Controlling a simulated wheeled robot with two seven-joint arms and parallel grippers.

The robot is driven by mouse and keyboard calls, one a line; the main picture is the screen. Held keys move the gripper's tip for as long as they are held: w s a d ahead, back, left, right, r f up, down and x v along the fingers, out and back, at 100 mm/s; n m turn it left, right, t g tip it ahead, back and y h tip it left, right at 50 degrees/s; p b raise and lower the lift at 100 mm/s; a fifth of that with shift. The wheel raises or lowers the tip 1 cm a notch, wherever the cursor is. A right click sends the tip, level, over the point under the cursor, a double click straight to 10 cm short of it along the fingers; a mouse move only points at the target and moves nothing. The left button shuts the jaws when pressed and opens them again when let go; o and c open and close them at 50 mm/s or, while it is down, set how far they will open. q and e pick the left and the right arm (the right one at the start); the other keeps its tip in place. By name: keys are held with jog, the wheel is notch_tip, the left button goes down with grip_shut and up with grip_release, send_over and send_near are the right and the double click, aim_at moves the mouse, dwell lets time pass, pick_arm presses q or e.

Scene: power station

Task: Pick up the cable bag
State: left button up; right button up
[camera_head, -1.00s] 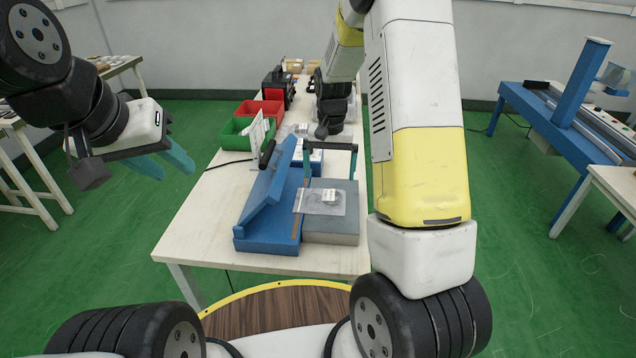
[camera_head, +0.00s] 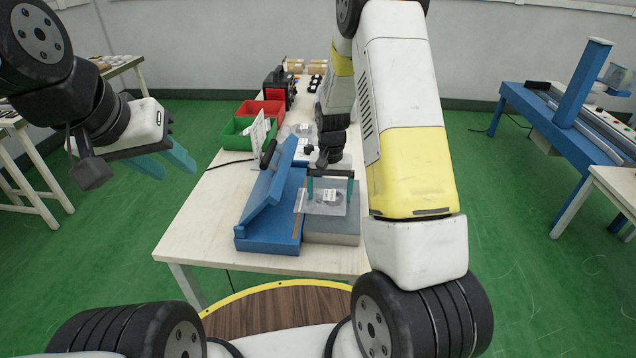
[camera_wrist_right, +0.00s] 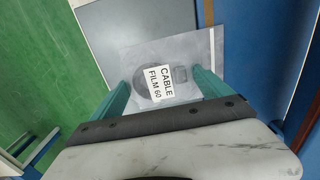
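The cable bag (camera_head: 325,207) is a flat clear bag with a coiled dark cable and a white label. It lies on a grey box (camera_head: 331,237) beside the blue tool. In the right wrist view the bag (camera_wrist_right: 161,84) reads "CABLE FILM 60". My right gripper (camera_head: 330,194) points down at the bag, its teal fingers open and apart on either side of the label. It also shows in the right wrist view (camera_wrist_right: 161,91). I cannot tell whether the fingertips touch the bag. My left gripper (camera_head: 188,168) is open and empty, left of the table.
A blue hinged tool (camera_head: 268,222) with a raised arm stands left of the grey box. The table's front left is clear.

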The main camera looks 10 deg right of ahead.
jog(key=c, duration=1.2)
jog(key=shift+o, duration=0.2)
jog(key=shift+r, duration=0.1)
